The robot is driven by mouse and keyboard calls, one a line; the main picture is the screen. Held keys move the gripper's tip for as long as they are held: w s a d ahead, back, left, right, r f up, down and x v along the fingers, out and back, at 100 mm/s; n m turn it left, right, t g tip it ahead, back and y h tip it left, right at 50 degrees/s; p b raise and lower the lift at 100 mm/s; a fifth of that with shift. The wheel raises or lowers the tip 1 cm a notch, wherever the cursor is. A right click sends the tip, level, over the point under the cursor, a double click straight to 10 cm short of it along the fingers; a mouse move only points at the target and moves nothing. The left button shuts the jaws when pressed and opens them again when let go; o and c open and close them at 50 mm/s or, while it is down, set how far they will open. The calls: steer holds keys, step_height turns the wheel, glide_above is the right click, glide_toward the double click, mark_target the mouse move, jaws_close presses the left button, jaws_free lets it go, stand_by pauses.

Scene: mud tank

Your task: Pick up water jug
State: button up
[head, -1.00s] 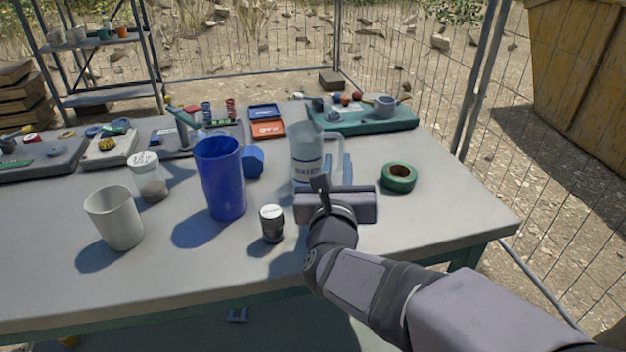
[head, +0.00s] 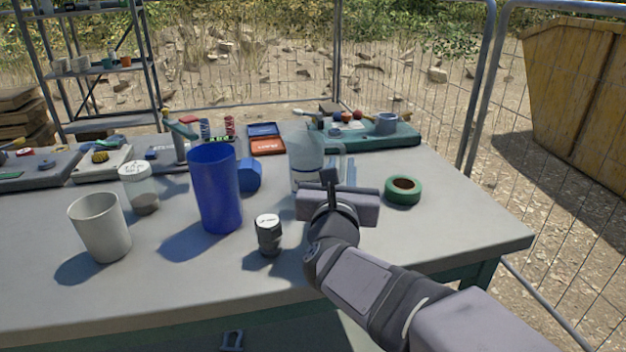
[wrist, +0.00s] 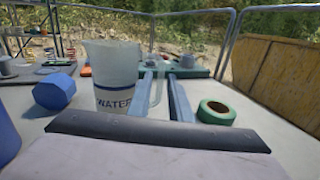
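The water jug (head: 305,150) is a clear, pale pitcher with a dark blue band and the word WATER, standing upright on the table. It also shows in the wrist view (wrist: 112,75), with its handle (wrist: 161,75) on the right side. My gripper (wrist: 163,80) is open, its two blue-grey fingers apart and pointing forward at the handle. The handle's outer part shows in the gap between the fingers; I cannot tell whether either finger touches it. In the head view, my gripper (head: 341,172) hides the jug's lower right part.
A green tape roll (head: 403,190) lies right of my gripper. A teal tray (head: 395,138) lies behind. The front right tabletop is clear.

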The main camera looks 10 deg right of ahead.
mark_target(342, 159)
steer(key=shift+x, duration=1.45)
steer(key=shift+x, duration=2.6)
steer(key=shift+f, duration=0.1)
jaws_close()
